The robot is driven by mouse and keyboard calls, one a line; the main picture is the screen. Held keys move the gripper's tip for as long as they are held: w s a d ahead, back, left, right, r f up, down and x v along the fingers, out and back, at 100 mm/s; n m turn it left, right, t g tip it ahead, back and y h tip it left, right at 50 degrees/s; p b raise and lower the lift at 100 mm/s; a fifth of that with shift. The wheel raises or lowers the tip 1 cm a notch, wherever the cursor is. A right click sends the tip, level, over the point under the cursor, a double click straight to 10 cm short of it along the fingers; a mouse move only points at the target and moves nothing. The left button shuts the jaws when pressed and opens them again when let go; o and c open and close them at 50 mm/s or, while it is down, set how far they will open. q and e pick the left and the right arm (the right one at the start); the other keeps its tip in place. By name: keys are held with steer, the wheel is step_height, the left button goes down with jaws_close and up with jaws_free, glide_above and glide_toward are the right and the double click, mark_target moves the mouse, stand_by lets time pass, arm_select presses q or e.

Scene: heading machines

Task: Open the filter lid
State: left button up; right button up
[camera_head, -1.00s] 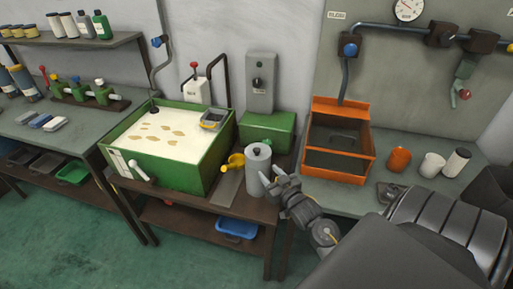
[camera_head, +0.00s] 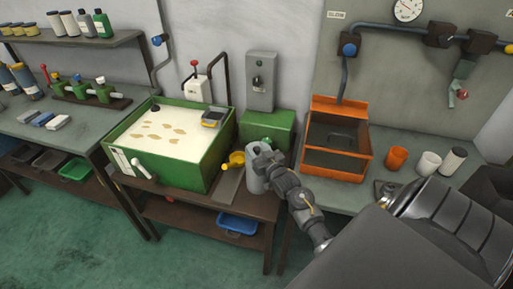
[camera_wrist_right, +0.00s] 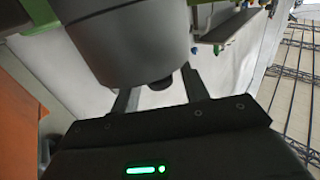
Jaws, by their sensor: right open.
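The grey cylindrical filter canister (camera_head: 255,184) stands on the brown bench, right of the green tank. My right gripper (camera_head: 262,153) is at its top and hides much of the upper end, including the lid. In the right wrist view the grey cylinder (camera_wrist_right: 125,40) fills the upper middle, with a small dark knob at its edge. The open fingers of my right gripper (camera_wrist_right: 160,92) point toward it, one on each side of the knob. Whether they touch it I cannot tell. My left gripper is not in view.
The green tank (camera_head: 190,178) of pale liquid and a yellow cup (camera_head: 236,159) are left of the canister. A green box (camera_head: 268,128) stands behind it. An orange open bin (camera_head: 365,165) and several cups are to the right. A blue tray (camera_head: 237,225) lies below.

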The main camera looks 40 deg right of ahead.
steer(key=shift+w, duration=0.3)
